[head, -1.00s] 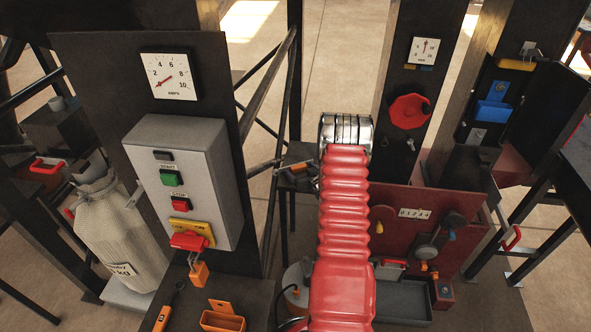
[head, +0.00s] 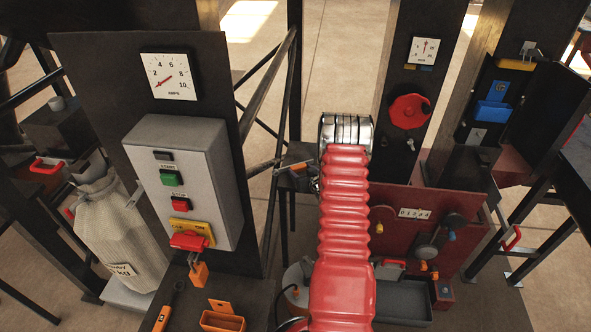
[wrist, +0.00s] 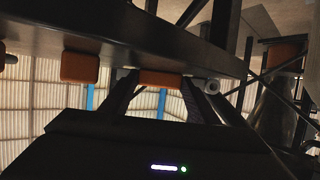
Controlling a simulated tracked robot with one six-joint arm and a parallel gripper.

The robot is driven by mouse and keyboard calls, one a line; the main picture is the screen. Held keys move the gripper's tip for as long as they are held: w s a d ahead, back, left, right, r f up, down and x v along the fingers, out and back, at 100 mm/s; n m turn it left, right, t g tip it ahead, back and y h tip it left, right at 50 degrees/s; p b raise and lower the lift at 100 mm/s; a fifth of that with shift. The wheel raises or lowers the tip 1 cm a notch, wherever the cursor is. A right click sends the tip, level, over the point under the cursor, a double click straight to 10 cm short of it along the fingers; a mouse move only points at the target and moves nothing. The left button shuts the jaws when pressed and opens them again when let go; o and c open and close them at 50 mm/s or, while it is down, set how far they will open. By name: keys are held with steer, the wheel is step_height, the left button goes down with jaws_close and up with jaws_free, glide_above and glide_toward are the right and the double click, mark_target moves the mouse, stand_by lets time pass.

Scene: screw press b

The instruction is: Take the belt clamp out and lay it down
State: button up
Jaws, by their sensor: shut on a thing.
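In the wrist view my gripper (wrist: 160,92) has its two dark fingers at either side of an orange block (wrist: 160,79), which I take to be the belt clamp. The fingers are shut on it. The block sits just below the edge of a long dark beam; I cannot tell whether it touches the beam. In the head view my red-sleeved arm and silver wrist cover the middle, and the gripper's jaws cannot be made out there.
A second orange block (wrist: 80,66) is under the same beam (wrist: 110,30), left of my fingers. The grey start/stop box (head: 182,180) stands left of my arm. A red panel (head: 390,195) with cranks and a dark tray (head: 405,300) are close at right.

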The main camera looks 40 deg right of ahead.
steer(key=shift+c, duration=1.2)
steer(key=shift+r, duration=0.2)
step_height(320, 180, up, 10)
steer(key=shift+f, duration=0.15)
